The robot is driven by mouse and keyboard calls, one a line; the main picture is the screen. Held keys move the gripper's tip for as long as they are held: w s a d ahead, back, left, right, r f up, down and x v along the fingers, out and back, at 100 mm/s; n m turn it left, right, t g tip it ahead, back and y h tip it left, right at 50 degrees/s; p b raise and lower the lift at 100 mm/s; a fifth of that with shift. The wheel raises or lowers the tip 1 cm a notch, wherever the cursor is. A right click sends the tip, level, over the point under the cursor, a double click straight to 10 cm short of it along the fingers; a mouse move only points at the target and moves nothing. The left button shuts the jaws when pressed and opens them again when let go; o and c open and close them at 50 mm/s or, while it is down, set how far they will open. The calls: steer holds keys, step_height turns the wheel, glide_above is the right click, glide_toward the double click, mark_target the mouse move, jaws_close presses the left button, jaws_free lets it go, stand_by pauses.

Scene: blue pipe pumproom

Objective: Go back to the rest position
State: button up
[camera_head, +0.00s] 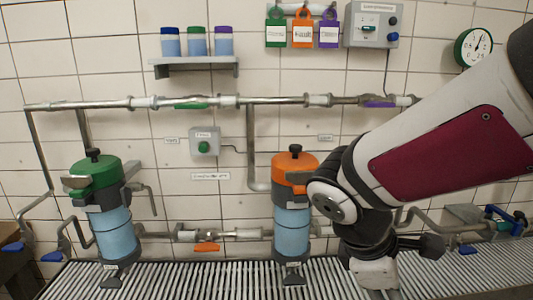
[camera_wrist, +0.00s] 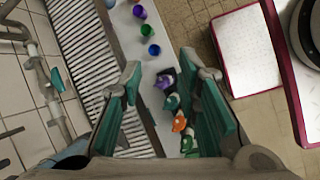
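My gripper (camera_wrist: 161,62) shows in the wrist view with its two teal-padded fingers spread wide apart. Nothing is held between them. Beyond the fingers lies a pale narrow surface (camera_wrist: 136,40) with small coloured items on it. In the head view my arm comes in from the right and bends down in front of the pipes. The wrist end (camera_head: 375,272) hangs low over the slatted grating, right of the orange-topped canister; the fingers are not clearly visible there.
The orange-topped canister (camera_head: 292,230) stands close left of my arm. A green-topped canister (camera_head: 112,230) is farther left. A pipe (camera_head: 285,100) runs along the tiled wall, with a shelf (camera_head: 195,68) above. Small purple (camera_wrist: 164,82) and orange (camera_wrist: 179,123) items lie beyond the fingers.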

steer(key=s+r+m+t+y, duration=0.3)
steer(key=s+r+m+y, duration=0.2)
steer(key=s+m, duration=0.4)
steer(key=shift+s+a+r+m+y, duration=0.25)
steer(key=shift+r+m, duration=0.35)
steer(key=shift+m, duration=1.6)
